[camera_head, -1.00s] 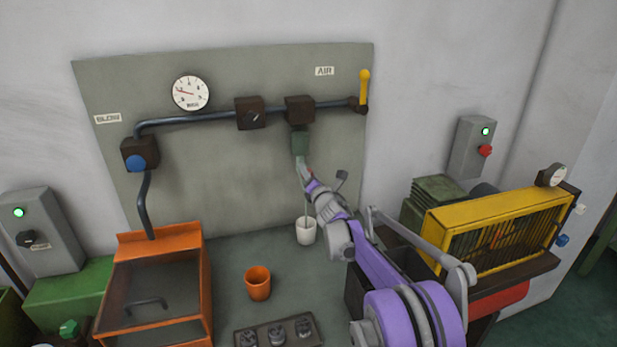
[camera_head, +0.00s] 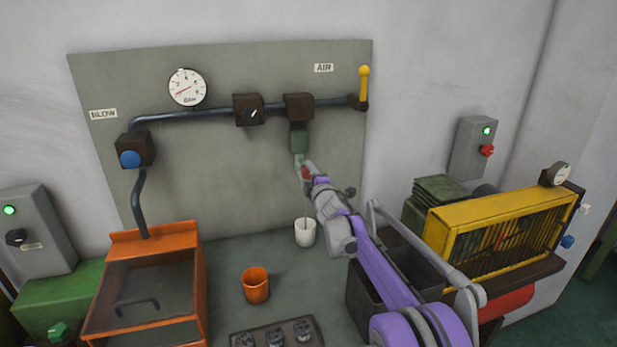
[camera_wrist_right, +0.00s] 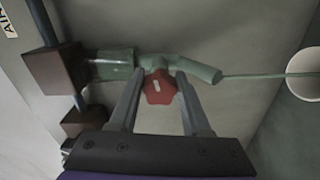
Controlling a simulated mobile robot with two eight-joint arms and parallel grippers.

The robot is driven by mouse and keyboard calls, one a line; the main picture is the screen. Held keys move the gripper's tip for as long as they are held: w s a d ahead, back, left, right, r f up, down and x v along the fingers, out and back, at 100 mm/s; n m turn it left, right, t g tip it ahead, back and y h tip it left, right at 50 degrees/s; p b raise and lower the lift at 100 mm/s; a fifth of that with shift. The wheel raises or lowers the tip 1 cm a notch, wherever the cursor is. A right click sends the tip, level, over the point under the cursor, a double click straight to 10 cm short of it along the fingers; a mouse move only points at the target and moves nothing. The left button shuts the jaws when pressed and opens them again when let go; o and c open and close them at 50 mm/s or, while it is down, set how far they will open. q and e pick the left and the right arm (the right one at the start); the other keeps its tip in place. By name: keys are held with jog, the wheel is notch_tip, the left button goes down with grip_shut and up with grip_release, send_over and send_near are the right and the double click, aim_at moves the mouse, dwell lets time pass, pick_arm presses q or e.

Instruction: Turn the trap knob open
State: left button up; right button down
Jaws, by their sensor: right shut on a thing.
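The red trap knob (camera_wrist_right: 158,88) sits on the green trap fitting (camera_wrist_right: 180,68) in the right wrist view. The fingers of my right gripper (camera_wrist_right: 157,85) stand on both sides of the knob and are shut on it. In the head view the right gripper (camera_head: 306,173) is at the trap below the dark block on the pipe (camera_head: 298,107), and the knob (camera_head: 305,172) is mostly hidden by it. A thin pale stream or line (camera_wrist_right: 265,75) runs from the trap's outlet toward the white cup (camera_head: 305,232). My left gripper is not in view.
The grey back panel (camera_head: 230,190) carries a gauge (camera_head: 187,87), a yellow lever (camera_head: 364,84) and a blue button (camera_head: 130,159). An orange cup (camera_head: 255,285), an orange box (camera_head: 190,295) and a dark tray (camera_head: 275,335) stand below. A yellow guard (camera_head: 500,235) is at right.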

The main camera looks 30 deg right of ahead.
jog(key=shift+m+b, duration=0.3)
jog(key=shift+m, duration=0.9)
jog(key=shift+c, duration=1.8)
grip_release()
jog(key=shift+s, duration=0.1)
jog(key=b+v, duration=0.1)
jog(key=v, duration=0.9)
jog(key=shift+s, duration=0.3)
jog(key=s+a+f+m+g+y+p, duration=0.1)
jog(key=s+a+f+m+g, duration=0.2)
jog(key=s+a+f, duration=0.4)
jog(key=s+a+f+m+g+y+p, duration=0.1)
jog(key=s+a+f+m+g, duration=0.3)
jog(key=s+a, duration=0.5)
jog(key=s+a+f+m+g+y+p, duration=0.2)
jog(key=s+a+f, duration=0.6)
jog(key=s, duration=1.2)
jog(key=f+m+g, duration=0.1)
jog(key=m+g, duration=0.1)
jog(key=g, duration=0.1)
jog(key=shift+f, duration=0.35)
